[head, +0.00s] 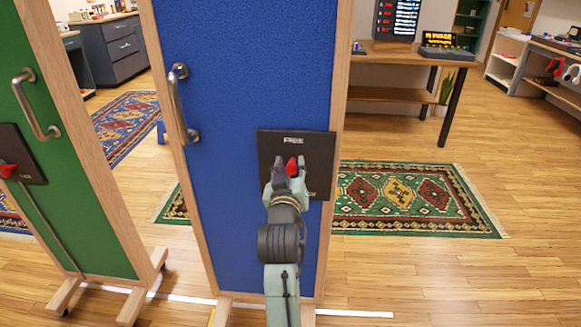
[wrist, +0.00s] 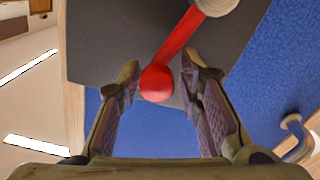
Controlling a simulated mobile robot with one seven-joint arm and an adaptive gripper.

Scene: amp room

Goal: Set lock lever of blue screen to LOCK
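The blue screen (head: 250,70) stands in front of me in a wooden frame. A dark plate (head: 320,160) is on its lower right, with small light lettering at the top edge and lower right that I cannot read surely. The red lock lever (head: 291,163) is mostly hidden behind my gripper (head: 285,176). In the wrist view, the lever (wrist: 178,42) runs from a pale round pivot (wrist: 216,4) to a red ball knob (wrist: 156,83). My gripper (wrist: 160,75) is open, its fingers on either side of the knob with visible gaps.
A metal handle (head: 178,105) sticks out on the blue screen's left side. A green screen (head: 60,190) with its own red lever (head: 7,170) stands at left. A patterned rug (head: 410,197) and a wooden table (head: 400,55) lie behind at right.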

